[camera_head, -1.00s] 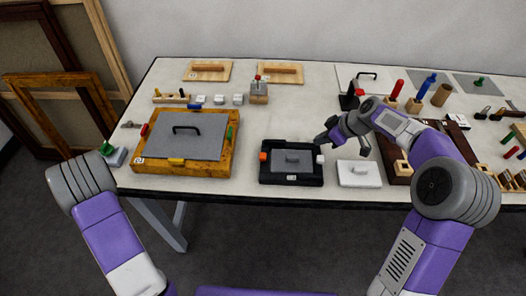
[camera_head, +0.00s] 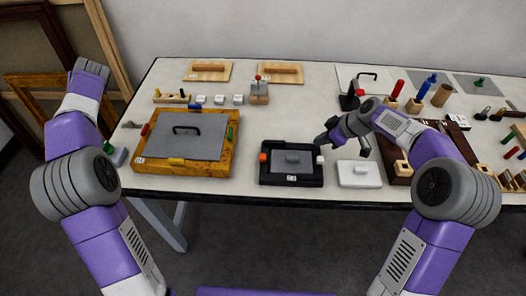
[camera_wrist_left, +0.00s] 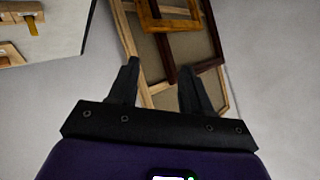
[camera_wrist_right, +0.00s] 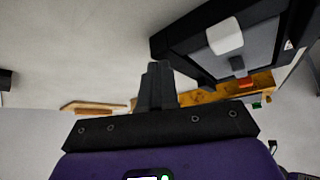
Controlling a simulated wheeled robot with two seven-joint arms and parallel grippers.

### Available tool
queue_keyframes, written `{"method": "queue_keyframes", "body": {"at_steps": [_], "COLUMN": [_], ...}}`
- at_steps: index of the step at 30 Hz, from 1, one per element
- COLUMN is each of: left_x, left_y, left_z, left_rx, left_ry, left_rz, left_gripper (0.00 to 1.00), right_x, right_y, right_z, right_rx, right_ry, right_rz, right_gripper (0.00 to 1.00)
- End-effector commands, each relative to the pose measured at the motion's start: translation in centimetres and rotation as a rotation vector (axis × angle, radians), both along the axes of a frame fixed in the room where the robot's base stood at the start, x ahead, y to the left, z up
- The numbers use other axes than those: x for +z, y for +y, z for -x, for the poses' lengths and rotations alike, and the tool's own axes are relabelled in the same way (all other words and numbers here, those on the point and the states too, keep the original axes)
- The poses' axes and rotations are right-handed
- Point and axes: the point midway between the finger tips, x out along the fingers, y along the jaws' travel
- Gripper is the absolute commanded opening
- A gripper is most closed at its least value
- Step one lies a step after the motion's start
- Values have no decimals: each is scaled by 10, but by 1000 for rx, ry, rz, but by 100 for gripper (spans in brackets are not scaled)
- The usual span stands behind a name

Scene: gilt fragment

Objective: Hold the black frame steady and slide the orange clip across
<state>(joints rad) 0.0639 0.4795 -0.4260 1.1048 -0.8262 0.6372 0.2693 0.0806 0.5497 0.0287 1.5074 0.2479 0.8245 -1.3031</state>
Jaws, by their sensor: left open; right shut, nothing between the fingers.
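The black frame (camera_head: 268,178) lies flat near the table's front edge, with a grey panel (camera_head: 292,162) and knob inside it. The orange clip (camera_head: 263,157) sits on its left side and a white clip (camera_head: 320,160) on its right side. My right gripper (camera_head: 321,138) is shut and empty, above and just behind the frame's right back corner. The right wrist view shows its closed fingers (camera_wrist_right: 158,85) beside the black frame (camera_wrist_right: 185,66), apart from it. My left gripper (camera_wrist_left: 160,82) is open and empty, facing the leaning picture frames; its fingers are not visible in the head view.
A large golden wooden frame (camera_head: 144,168) with a grey panel lies left of the black frame. A white block (camera_head: 359,174) lies close on its right. Picture frames (camera_head: 60,85) lean at the far left. The tabletop behind the black frame is partly clear.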

Motion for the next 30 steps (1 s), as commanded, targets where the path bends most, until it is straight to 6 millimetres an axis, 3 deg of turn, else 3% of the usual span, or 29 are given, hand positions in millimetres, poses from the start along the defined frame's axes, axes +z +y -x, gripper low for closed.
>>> {"method": "queue_keyframes", "body": {"at_steps": [1,3,7,12,15,18,21,25,30], "left_x": [-8,-20,-39,-51,-52,-51,-49,-49,-67], "left_y": [-44,-102,-217,-362,-428,-476,-505,-521,-523], "left_z": [-16,-30,-36,-9,19,47,68,82,84], "left_rx": [-22,-42,-91,-169,-210,-242,-263,-274,-274], "left_ry": [12,49,155,357,483,593,669,718,729], "left_rz": [77,184,369,552,617,652,669,676,676], "left_gripper": [49,49,49,49,49,49,49,49,49], "right_x": [-7,-7,-7,-7,-7,-7,-7,-7,-7], "right_y": [-2,-2,-2,-2,-3,-3,-3,-3,-4], "right_z": [2,1,1,1,0,0,0,0,0], "right_rx": [0,0,-2,-3,-3,-4,-4,-4,-4], "right_ry": [10,9,9,7,6,6,6,6,6], "right_rz": [6,6,6,6,7,8,8,8,8], "right_gripper": [0,0,0,0,0,0,0,0,0]}}
